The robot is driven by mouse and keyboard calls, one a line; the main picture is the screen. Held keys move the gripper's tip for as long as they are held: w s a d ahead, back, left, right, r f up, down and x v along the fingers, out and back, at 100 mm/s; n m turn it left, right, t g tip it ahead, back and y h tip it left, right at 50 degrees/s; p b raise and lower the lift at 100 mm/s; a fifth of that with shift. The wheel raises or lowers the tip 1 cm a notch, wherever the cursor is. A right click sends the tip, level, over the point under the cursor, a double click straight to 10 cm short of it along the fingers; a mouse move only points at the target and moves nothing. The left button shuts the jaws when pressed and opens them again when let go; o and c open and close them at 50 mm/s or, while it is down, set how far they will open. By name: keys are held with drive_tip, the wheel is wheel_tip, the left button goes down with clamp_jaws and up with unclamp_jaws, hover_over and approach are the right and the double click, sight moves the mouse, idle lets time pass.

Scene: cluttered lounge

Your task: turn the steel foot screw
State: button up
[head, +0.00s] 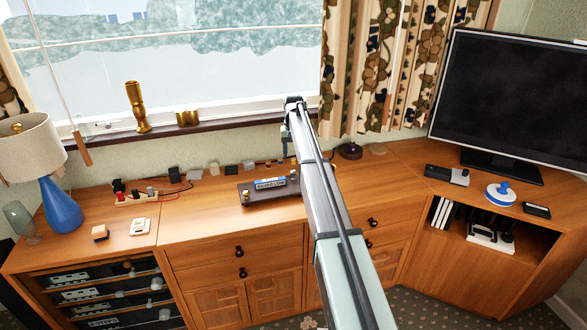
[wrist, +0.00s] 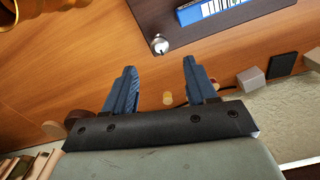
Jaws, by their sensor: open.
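The steel foot screw (wrist: 159,44) is a small, shiny round head at the edge of a dark base plate (wrist: 205,36) in the wrist view. A blue and white labelled part (wrist: 215,9) sits on the plate. In the head view the plate (head: 257,195) lies on the wooden cabinet with brass knobs at its ends; I cannot make out the steel screw there. My gripper (wrist: 159,66) is open and empty. Its two blue fingers point toward the screw, which appears just past the tips, between them in the picture. In the head view my arm largely hides the gripper.
Small blocks stand behind the plate, including a grey one (wrist: 251,79) and a black one (wrist: 284,66). A brass object (wrist: 45,12) is cut off at the wrist view's upper left. A blue lamp (head: 62,203) stands left, a monitor (head: 510,95) right.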

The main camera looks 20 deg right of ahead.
sight(294, 170)
wheel_tip(294, 170, down, 7)
drive_tip(key=shift+f, duration=0.2)
idle(0.4)
clamp_jaws()
idle(0.3)
